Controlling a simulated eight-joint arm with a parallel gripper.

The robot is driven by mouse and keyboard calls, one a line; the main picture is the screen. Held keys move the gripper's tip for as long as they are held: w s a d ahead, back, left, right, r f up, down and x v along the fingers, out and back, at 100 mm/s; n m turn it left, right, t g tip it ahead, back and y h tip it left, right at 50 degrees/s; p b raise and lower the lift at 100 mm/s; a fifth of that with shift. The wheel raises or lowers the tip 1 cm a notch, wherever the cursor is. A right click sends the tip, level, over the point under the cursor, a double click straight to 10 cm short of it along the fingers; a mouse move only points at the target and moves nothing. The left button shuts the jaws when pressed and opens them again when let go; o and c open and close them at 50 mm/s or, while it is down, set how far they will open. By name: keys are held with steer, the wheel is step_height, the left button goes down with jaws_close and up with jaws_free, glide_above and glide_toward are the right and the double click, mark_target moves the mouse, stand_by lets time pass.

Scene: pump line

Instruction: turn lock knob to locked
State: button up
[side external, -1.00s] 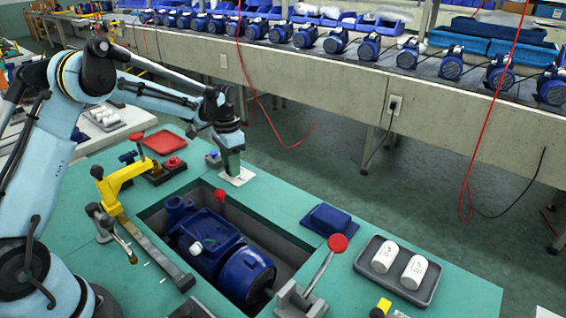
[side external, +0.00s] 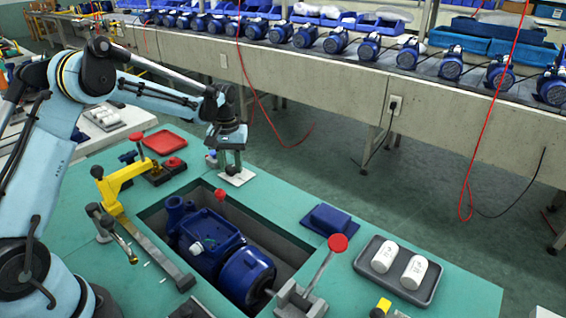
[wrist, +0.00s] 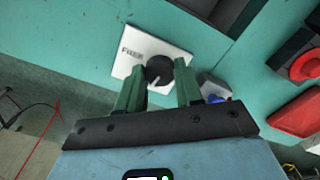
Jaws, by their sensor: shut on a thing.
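The lock knob (wrist: 159,66) is round and black, on a white plate (wrist: 129,53) printed FREE, in the wrist view. A short pale mark shows on its lower side, turned away from the FREE lettering. My gripper (wrist: 160,76) has one green finger on each side of the knob and is shut on it. Any other lettering on the plate is hidden. In the side view my gripper (side external: 231,169) points down over the plate (side external: 244,181), on the green bench behind the pump recess.
A blue pump (side external: 215,247) lies in the bench recess. A red tray (side external: 164,142) and a yellow clamp (side external: 123,177) are left of my gripper. A blue block (side external: 326,219) and a grey tray (side external: 425,294) with two white cylinders are to the right.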

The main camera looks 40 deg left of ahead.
mark_target(231, 167)
steer(key=shift+n, duration=0.8)
steer(key=o, duration=1)
steer(key=shift+o, duration=0.2)
steer(key=shift+r, duration=0.15)
step_height(231, 167, up, 12)
